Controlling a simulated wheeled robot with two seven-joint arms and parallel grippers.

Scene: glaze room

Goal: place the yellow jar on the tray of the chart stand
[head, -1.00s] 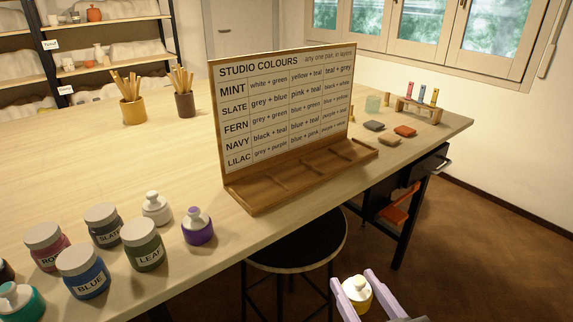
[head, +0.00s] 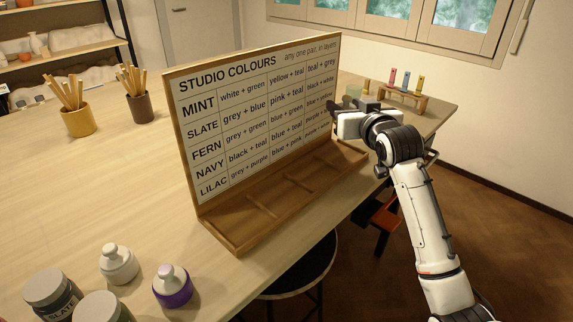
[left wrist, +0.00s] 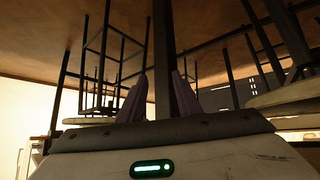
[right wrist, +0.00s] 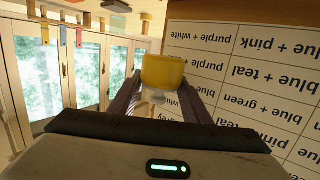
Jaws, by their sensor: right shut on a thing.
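The yellow jar (right wrist: 163,72), with a white top, is between the fingers of my right gripper (right wrist: 160,100) in the right wrist view. That view is upside down, so the jar looks roughly upright. In the head view my right gripper (head: 347,106) is beside the right end of the chart (head: 262,115), and the jar is hidden there. The chart stand's wooden tray (head: 301,206) has low dividers, and its visible compartments are empty. My left gripper (left wrist: 160,95) shows only in its wrist view, below a table, fingers apart with nothing between them.
A purple jar (head: 172,287), a white jar (head: 118,264) and other jars stand at the front left. Tool pots (head: 78,119) stand at the back left. A dark stool (head: 300,270) is below the table edge.

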